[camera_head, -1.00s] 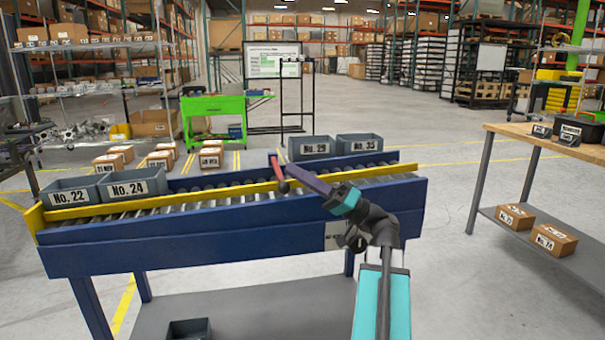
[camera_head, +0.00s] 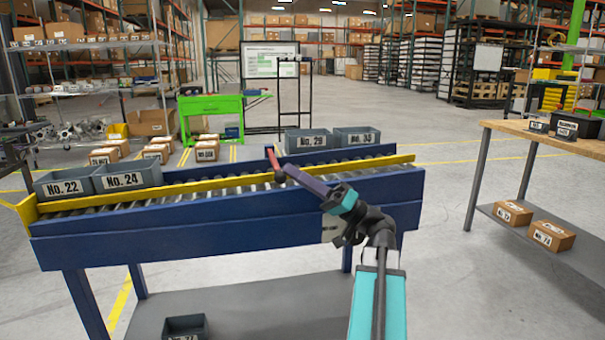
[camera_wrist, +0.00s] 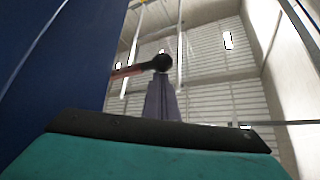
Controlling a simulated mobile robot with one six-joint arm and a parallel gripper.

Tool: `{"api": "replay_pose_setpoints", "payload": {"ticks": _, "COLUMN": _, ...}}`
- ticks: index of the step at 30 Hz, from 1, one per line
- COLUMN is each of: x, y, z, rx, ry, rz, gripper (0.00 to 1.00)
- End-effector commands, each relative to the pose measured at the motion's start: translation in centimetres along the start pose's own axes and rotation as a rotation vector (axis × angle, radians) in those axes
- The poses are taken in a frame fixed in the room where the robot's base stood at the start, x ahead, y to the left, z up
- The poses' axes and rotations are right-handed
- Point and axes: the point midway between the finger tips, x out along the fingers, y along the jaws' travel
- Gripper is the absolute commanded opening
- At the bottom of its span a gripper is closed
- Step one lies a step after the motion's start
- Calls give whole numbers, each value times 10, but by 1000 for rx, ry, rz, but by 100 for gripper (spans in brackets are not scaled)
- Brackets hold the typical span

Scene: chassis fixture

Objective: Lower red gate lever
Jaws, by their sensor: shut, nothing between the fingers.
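The red gate lever (camera_head: 273,160) stands at the conveyor, between its far blue rail and yellow near rail, and ends in a dark round knob. In the wrist view the red lever (camera_wrist: 128,71) comes in from the left beside a blue panel, its black knob (camera_wrist: 162,62) just beyond my fingertips. My gripper (camera_head: 288,171) reaches in from the right with its purple-grey fingers shut and empty. In the wrist view the shut fingers (camera_wrist: 163,98) point at the knob. Whether they touch it I cannot tell.
The blue roller conveyor (camera_head: 200,233) carries grey bins No. 22 (camera_head: 60,187) and No. 24 (camera_head: 124,180) at its left. Bins No. 29 (camera_head: 312,142) and No. 35 (camera_head: 363,139) stand behind the lever. A wooden-topped table (camera_head: 500,128) is at right, with open floor between.

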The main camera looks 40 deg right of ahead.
Motion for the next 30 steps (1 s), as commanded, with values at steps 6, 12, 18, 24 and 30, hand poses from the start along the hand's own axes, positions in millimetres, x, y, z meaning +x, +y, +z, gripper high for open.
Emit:
{"api": "replay_pose_setpoints", "payload": {"ticks": 6, "x": -4, "y": 3, "z": 9, "rx": 4, "ry": -21, "rz": 6, "gripper": 0}}
{"api": "replay_pose_setpoints", "payload": {"ticks": 12, "x": -18, "y": 3, "z": 8, "rx": 3, "ry": -18, "rz": 8, "gripper": 0}}
{"api": "replay_pose_setpoints", "payload": {"ticks": 18, "x": -44, "y": 1, "z": 5, "rx": 2, "ry": -12, "rz": 6, "gripper": 0}}
{"api": "replay_pose_setpoints", "payload": {"ticks": 24, "x": -76, "y": 0, "z": 2, "rx": 1, "ry": -5, "rz": 4, "gripper": 0}}
{"api": "replay_pose_setpoints", "payload": {"ticks": 30, "x": -106, "y": -1, "z": 0, "rx": 1, "ry": -2, "rz": 3, "gripper": 0}}
